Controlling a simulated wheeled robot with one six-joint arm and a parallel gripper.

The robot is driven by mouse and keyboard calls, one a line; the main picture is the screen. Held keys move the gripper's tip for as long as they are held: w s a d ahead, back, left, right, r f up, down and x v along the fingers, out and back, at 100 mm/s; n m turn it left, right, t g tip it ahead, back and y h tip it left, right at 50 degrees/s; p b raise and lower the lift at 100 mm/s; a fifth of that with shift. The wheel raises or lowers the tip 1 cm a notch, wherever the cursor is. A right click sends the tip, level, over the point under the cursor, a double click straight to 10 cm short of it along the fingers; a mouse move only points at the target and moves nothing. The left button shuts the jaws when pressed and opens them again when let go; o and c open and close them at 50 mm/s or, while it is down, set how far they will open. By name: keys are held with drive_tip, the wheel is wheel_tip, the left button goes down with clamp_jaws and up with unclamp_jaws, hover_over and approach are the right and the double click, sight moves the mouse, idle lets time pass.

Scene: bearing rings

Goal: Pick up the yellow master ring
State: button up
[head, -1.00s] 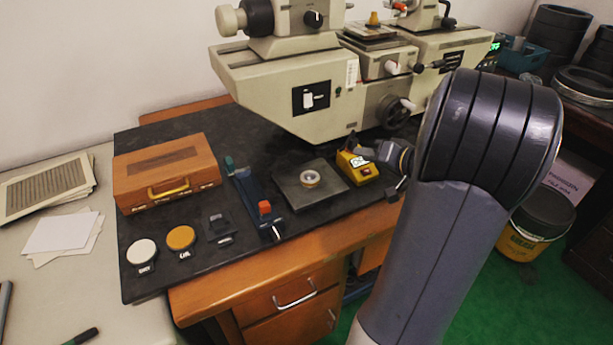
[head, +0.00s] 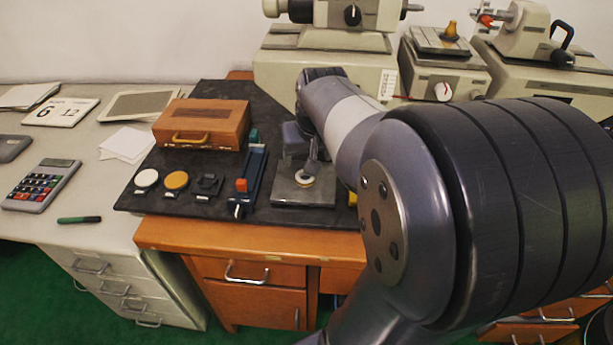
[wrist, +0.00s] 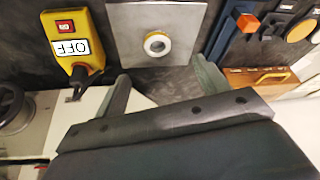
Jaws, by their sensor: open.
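The yellow master ring (wrist: 147,44) lies flat on a square metal plate (wrist: 190,15) in the wrist view. It has a pale top, a yellowish outer edge and a dark centre hole. In the head view the ring (head: 304,182) sits on the plate (head: 310,198), partly covered by my gripper (head: 308,160). In the wrist view my gripper (wrist: 161,76) is open and empty, its two fingers apart, with the ring beyond the gap between them. I see no contact with the ring.
A blue holder with an orange block (head: 241,185), a wooden case (head: 203,123) and a yellow disc (head: 176,181) are left of the plate in the head view. The beige machine (head: 320,62) stands behind.

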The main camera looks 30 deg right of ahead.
approach(305, 179)
drive_tip(key=shift+a+f, duration=0.25)
drive_tip(key=shift+a, duration=0.05)
drive_tip(key=shift+d+x, duration=0.15)
drive_tip(key=shift+x, duration=1.35)
drive_tip(key=shift+d+x, duration=0.15)
drive_tip(key=shift+x, duration=1.35)
drive_tip(key=shift+w, duration=0.1)
drive_tip(key=shift+c, duration=0.5)
drive_tip(key=shift+r, duration=0.1)
drive_tip(key=c, duration=1)
